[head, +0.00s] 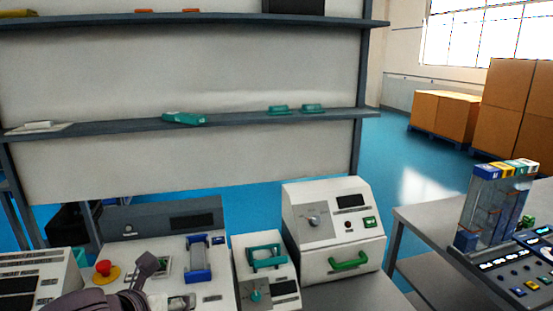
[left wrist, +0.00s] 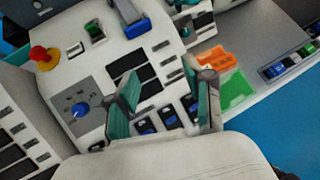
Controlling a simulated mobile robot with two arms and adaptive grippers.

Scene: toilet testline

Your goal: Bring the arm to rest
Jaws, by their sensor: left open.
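My left gripper (head: 145,276) is at the lower left of the head view, above the white test console (head: 213,290). Part of the arm behind it shows at the bottom edge. In the left wrist view my left gripper (left wrist: 163,88) has its two teal-padded fingers spread apart, with nothing between them. Below the fingers lies the console panel with dark screens, a blue knob (left wrist: 81,109) and blue-and-black switches. My right gripper does not show in either view.
A red button (head: 103,267) stands on the console near my left gripper. White instrument boxes (head: 335,225) stand to the right. A shelf rack (head: 230,124) is behind. A side table (head: 420,222) holds a clear block rack. Blue floor lies open beyond.

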